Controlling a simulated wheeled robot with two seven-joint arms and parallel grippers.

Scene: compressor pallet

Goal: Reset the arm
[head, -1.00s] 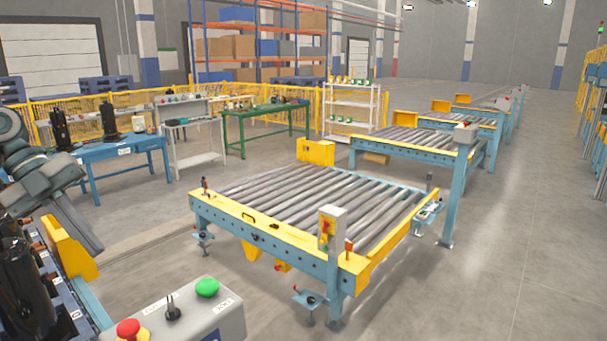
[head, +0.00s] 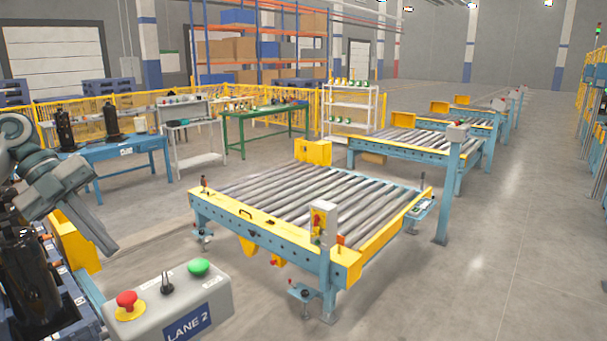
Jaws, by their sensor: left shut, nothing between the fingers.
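My left gripper (head: 108,244) comes in from the left edge, its grey fingers pointing down and to the right. It is shut and empty, above and beside a black compressor (head: 32,275) at the lower left. The compressor stands upright on a dark blue pallet or rack (head: 80,318), cut off by the picture edge. My right gripper is not in view.
A grey LANE 2 control box (head: 165,305) with red and green buttons stands close in front. A roller conveyor (head: 300,210) fills the middle. A blue table (head: 125,148) with black compressors is behind. The floor at right is clear.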

